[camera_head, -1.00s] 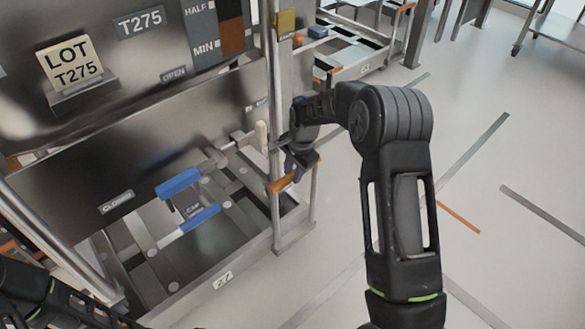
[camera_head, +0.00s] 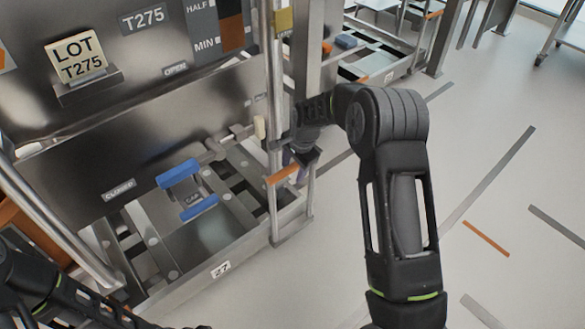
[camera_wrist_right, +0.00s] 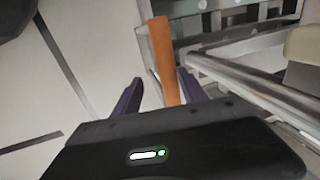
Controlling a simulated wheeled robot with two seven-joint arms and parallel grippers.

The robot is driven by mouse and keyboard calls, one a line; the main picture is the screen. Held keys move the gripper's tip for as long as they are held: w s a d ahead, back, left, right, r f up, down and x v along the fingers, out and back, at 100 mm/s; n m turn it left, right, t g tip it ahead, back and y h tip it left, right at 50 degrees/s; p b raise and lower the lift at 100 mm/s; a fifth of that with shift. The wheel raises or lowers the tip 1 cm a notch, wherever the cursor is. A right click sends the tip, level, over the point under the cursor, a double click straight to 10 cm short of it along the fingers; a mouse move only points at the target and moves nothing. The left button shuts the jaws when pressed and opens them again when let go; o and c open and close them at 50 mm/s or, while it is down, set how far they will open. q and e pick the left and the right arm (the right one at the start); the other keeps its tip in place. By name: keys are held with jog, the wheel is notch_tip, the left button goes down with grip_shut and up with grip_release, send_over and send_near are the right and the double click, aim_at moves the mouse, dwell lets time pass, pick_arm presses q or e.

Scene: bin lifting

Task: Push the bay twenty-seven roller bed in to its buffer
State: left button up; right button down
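The bay 27 roller bed is a low metal frame (camera_head: 160,300) with rollers and a "27" plate (camera_head: 221,269), under a steel bin. An orange handle (camera_head: 283,174) is at its right corner post and also shows in the right wrist view (camera_wrist_right: 163,55). My right gripper (camera_head: 296,172) is at this handle. In the wrist view its purple fingers (camera_wrist_right: 160,85) stand apart with the handle between them; a gap shows on the left, and the right finger looks close to or touching it. My left arm enters at lower left; its gripper is out of frame.
The steel bin (camera_head: 60,150) carries a "LOT T275" card (camera_head: 77,55). Blue handles (camera_head: 178,174) sit over the bed. A neighbouring bed (camera_head: 385,75) and a grey post (camera_head: 306,50) stand behind. The floor at right is clear with painted stripes.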

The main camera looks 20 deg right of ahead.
jog(key=c, duration=1.2)
grip_release()
jog(key=shift+s+d+f+g, duration=0.2)
jog(key=shift+s+d+f, duration=0.15)
jog(key=shift+s, duration=0.25)
jog(key=shift+s+d+f+g, duration=0.25)
jog(key=shift+s+d, duration=0.15)
jog(key=shift+s, duration=0.2)
jog(key=shift+c, duration=0.2)
jog(key=shift+o, duration=0.4)
jog(key=shift+s+d+r, duration=0.1)
jog(key=shift+s+r, duration=0.1)
jog(key=shift+s+d+f, duration=0.1)
jog(key=shift+w+a, duration=0.2)
jog(key=shift+w, duration=0.05)
notch_tip(320, 180, up, 8)
jog(key=s+p, duration=0.1)
jog(key=shift+s+d+p, duration=0.3)
jog(key=shift+p, duration=0.1)
jog(key=shift+f, duration=0.1)
